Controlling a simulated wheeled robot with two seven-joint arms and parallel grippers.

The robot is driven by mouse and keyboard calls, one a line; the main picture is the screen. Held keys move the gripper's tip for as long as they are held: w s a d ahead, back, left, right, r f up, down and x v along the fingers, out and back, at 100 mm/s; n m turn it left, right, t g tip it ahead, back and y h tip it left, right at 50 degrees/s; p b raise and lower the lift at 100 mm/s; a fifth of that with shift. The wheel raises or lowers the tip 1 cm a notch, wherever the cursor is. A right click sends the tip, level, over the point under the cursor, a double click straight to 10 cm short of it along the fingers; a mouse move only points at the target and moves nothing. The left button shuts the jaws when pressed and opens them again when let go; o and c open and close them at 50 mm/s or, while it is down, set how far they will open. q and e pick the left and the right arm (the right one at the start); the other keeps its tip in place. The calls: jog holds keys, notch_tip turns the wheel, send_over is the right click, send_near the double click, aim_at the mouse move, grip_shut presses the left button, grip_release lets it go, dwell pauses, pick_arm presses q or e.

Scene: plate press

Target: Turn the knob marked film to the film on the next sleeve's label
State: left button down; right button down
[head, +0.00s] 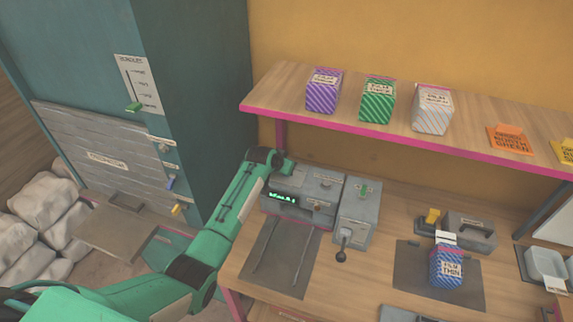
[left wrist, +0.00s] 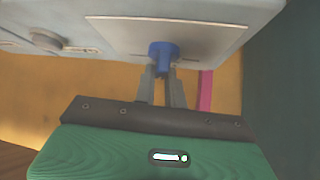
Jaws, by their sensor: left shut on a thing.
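My left gripper (head: 283,166) is at the back left of the grey machine (head: 300,186), which has a lit green display. In the left wrist view my left gripper (left wrist: 163,74) is shut on a blue knob (left wrist: 162,50), which sits on a pale panel. I cannot read a marking by the knob, and the head view hides it behind my arm. A blue striped sleeve (head: 447,274) stands on a dark mat, and its label reads "FILM THIN". My right gripper is in neither view.
A shelf (head: 400,134) above the bench holds purple (head: 323,97), green (head: 377,106) and white (head: 432,116) striped sleeves and an orange card (head: 509,140). A lever box (head: 357,212) stands right of the machine. A dark mat (head: 264,278) lies in front.

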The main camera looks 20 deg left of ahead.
pick_arm(q)
jog(key=shift+w+a+f+m+h+b, duration=0.1)
jog(key=shift+a+f+m+h+b, duration=0.1)
jog(key=shift+m+h+b, duration=0.25)
jog(key=m+g+h+b, duration=0.2)
jog(key=m+h+b, duration=0.1)
jog(key=m+b, duration=0.2)
jog(key=shift+d+b, duration=0.1)
jog(key=shift+b, duration=0.6)
jog(key=shift+r+m+g+h+b, duration=0.1)
jog(key=shift+m+g+h+b, duration=0.45)
jog(key=shift+m+b, duration=0.5)
jog(key=shift+d+r, duration=0.1)
jog(key=c, duration=1.5)
grip_release()
jog(key=shift+o, duration=0.2)
jog(key=shift+b, duration=0.3)
